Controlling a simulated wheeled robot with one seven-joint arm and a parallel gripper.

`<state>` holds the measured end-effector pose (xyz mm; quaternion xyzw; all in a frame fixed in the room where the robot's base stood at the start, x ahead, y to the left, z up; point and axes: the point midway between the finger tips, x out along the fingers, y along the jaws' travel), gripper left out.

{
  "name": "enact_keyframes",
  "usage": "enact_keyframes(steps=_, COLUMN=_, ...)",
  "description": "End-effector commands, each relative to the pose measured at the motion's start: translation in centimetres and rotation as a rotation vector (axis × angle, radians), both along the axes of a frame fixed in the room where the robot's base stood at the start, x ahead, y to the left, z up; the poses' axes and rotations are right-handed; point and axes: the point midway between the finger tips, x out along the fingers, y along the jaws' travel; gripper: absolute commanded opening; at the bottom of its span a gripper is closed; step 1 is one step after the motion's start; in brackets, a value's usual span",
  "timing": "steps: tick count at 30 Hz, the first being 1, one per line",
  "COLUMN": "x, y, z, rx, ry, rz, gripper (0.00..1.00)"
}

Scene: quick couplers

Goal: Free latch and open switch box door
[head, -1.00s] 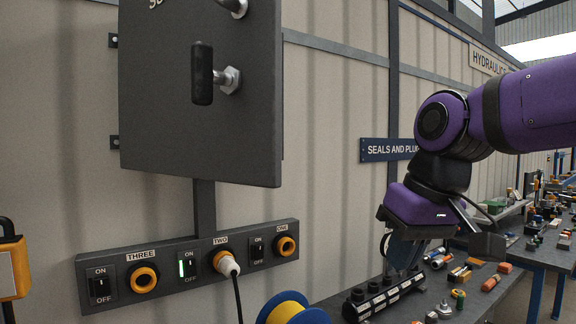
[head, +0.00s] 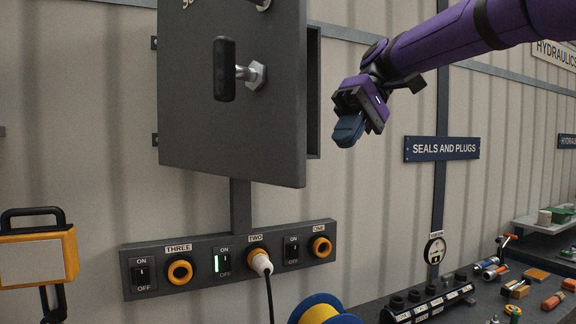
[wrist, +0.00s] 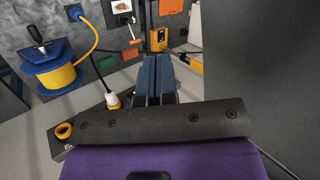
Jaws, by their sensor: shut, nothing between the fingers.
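The dark grey switch box door (head: 200,120) hangs on the wall in the head view, its hinges at the left. Its black latch handle (head: 224,69) stands upright on a silver bolt. A second silver fitting (head: 263,4) is cut off at the top edge. Part of the box body (head: 314,95) shows behind the door's right edge; how far the door stands off it I cannot tell. My gripper (head: 347,130) is shut and empty, right of that edge. In the wrist view its blue fingers (wrist: 157,68) are together, beside a large grey panel (wrist: 262,75).
Below the box is a socket strip (head: 205,290) with a white plug (head: 261,263) and cable in socket TWO. A yellow case (head: 38,258) hangs at left. A blue and yellow reel (head: 322,310) and a cluttered bench (head: 480,305) lie lower right.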

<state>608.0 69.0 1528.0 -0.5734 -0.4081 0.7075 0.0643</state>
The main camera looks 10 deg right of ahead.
Motion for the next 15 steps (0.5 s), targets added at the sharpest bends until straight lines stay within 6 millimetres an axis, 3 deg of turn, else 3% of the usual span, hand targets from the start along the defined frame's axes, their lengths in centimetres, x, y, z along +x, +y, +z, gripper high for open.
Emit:
enact_keyframes(steps=3, x=1.7, y=1.1, z=1.3, rx=0.058, ry=0.035, rz=0.082, gripper=0.0)
enact_keyframes(steps=7, x=2.4, y=1.6, z=2.0, rx=0.092, ry=0.054, rz=0.131, gripper=0.0)
enact_keyframes(steps=15, x=1.5, y=2.9, z=0.8, rx=0.101, ry=0.058, rz=0.145, gripper=0.0)
